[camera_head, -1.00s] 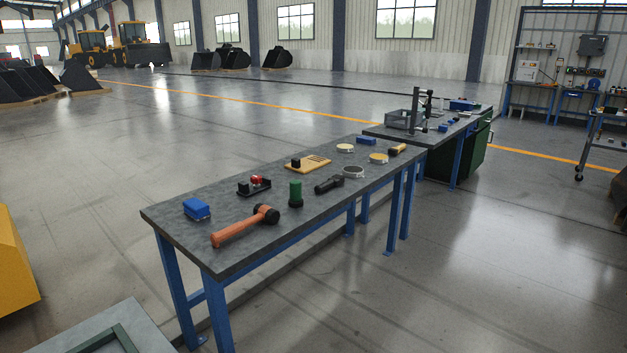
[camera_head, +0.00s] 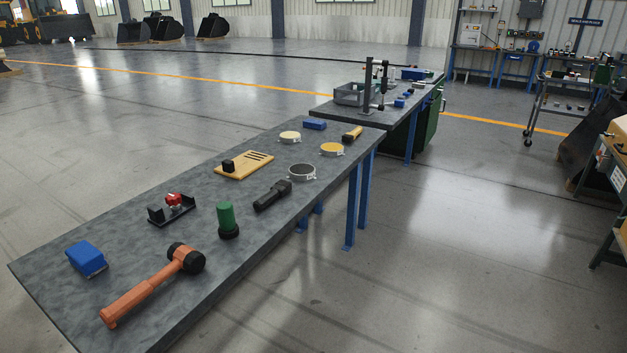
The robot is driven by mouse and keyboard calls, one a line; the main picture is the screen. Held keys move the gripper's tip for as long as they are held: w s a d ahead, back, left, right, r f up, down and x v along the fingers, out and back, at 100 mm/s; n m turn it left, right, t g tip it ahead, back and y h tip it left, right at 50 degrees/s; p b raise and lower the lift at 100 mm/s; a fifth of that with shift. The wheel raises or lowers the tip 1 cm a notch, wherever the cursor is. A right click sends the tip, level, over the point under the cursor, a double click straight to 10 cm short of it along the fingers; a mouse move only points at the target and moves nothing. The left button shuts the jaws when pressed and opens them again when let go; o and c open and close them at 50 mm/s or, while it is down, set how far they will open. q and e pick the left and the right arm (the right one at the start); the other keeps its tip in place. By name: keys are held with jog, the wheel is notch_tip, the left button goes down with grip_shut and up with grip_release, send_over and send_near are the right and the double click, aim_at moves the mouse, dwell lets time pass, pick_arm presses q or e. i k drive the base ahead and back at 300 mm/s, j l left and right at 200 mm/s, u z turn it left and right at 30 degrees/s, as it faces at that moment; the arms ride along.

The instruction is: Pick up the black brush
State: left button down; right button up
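No thing in view is clearly a black brush. A black elongated object (camera_head: 272,195), thick at one end, lies near the middle of the long grey-topped table (camera_head: 130,215); it looks like a flashlight, and I cannot tell whether it is the brush. A small yellow and black object (camera_head: 352,133) lies at the table's far end, too small to make out. Neither of my grippers is in view.
The table also holds an orange mallet (camera_head: 152,286), a blue box (camera_head: 86,258), a green cylinder (camera_head: 227,219), a red and black fixture (camera_head: 172,208), a wooden board (camera_head: 244,165) and round tins (camera_head: 301,173). A second bench (camera_head: 330,111) stands behind.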

aim_at(281, 187)
jog(key=i+z, duration=0.35)
jog(key=i, duration=0.25)
jog(key=i+j+z, duration=0.1)
jog(key=i+z, duration=0.2)
jog(key=i, duration=0.35)
jog(key=i+z, duration=0.25)
jog(key=i, duration=1.05)
jog(key=i+u, duration=0.2)
jog(key=u, duration=2.65)
